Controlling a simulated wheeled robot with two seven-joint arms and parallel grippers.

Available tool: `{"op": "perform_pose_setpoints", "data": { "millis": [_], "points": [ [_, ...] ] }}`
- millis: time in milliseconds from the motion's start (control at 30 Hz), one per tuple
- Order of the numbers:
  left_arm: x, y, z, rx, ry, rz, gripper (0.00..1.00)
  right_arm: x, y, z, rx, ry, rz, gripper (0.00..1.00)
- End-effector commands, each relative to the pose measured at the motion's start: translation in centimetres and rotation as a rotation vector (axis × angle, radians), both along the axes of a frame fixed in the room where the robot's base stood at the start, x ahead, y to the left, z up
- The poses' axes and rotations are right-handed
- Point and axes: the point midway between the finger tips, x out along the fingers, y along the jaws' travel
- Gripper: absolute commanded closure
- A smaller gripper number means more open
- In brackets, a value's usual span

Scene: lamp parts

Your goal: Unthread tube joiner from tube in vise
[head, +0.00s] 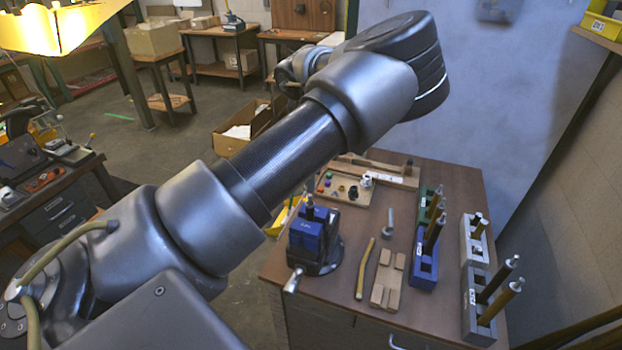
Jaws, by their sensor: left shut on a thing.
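The blue vise (307,236) stands on a dark base near the left edge of the brown workbench (440,290). A dark upright tube (310,212) stands in its jaws. My left arm crosses the picture in front, and its wrist bends down behind the upper arm. My left gripper (308,190) is at the top of the tube, mostly hidden by my own arm. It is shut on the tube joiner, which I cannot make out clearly. My right gripper is out of view.
A tray (344,187) of small parts lies behind the vise. A yellow tube (364,268) and wooden blocks (387,281) lie right of it. Blue (424,263), green and grey holders (478,310) with upright tubes stand farther right. The vise handle (292,281) sticks out in front.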

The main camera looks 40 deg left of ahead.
Motion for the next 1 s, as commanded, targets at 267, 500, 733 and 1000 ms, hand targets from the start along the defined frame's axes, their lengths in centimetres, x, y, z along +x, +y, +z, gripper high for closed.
{"op": "perform_pose_setpoints", "data": {
  "millis": [267, 500, 733, 1000],
  "points": [
    [0.0, 0.0, 0.9, 0.001, -0.001, 0.0, 1.0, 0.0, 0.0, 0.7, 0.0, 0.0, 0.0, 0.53],
    [0.0, 0.0, 3.1, 0.001, -0.002, 0.0, 1.0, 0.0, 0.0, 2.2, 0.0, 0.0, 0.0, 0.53],
    [0.0, 0.0, 4.1, 0.0, 0.0, -0.001, 1.0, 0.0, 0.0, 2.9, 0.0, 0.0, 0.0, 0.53],
    [0.0, 0.0, 4.0, 0.0, 0.0, 0.0, 1.0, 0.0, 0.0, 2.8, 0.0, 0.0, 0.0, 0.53]
  ]
}}
